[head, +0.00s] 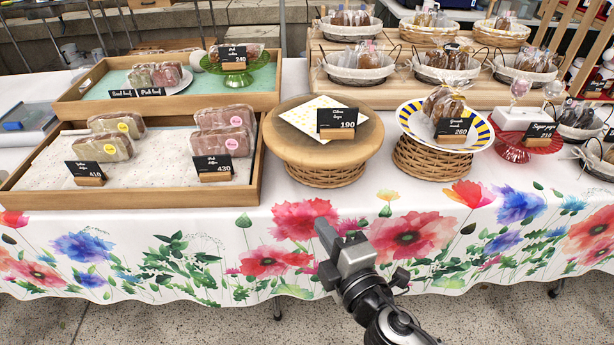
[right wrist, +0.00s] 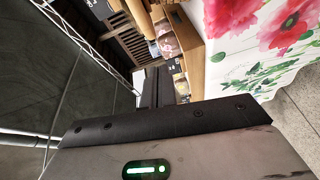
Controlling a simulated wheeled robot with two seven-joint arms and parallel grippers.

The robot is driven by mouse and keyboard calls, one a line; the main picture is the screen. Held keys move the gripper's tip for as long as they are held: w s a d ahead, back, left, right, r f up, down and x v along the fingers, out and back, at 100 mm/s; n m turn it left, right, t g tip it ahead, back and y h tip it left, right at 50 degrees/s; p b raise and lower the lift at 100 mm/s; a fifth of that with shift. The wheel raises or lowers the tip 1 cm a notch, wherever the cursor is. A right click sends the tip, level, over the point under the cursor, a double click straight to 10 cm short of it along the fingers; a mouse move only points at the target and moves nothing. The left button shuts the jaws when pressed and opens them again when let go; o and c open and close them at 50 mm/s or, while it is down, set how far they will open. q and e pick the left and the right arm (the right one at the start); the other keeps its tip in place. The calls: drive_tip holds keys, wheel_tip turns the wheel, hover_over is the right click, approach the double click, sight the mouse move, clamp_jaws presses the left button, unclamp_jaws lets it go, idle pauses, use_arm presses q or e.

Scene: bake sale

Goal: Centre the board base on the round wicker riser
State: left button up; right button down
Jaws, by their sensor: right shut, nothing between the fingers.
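The round wicker riser (head: 325,176) stands near the table's front edge, with a round wooden top (head: 285,145). A black price board (head: 338,118) marked 190 stands upright on this top, its wooden base (head: 343,134) a little right of the middle. The base is at the right side of a yellow-and-white patterned napkin (head: 312,107); whether it rests partly on the napkin is unclear. My right gripper (head: 327,236) is shut and empty, in front of and apart from the riser, over the flowered cloth's front. My left gripper is not in view.
A wooden tray (head: 130,205) with wrapped loaves and price boards stands close left of the riser. Another wicker riser (head: 432,160) carries a patterned plate close right. Baskets (head: 352,75) stand on a wooden stand behind. The table's front strip is clear.

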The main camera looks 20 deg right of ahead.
drive_tip(key=r+n, duration=0.1)
drive_tip(key=n, duration=0.1)
drive_tip(key=p, duration=0.3)
approach(312, 165)
drive_tip(key=w+a, duration=0.4)
drive_tip(key=w, duration=0.3)
drive_tip(key=shift+w+d+f+t, duration=0.3)
drive_tip(key=shift+d, duration=0.15)
drive_tip(key=w+d+b, duration=0.1)
drive_tip(key=w+d, duration=0.1)
drive_tip(key=shift+w+d, duration=0.1)
drive_tip(key=shift+w, duration=0.25)
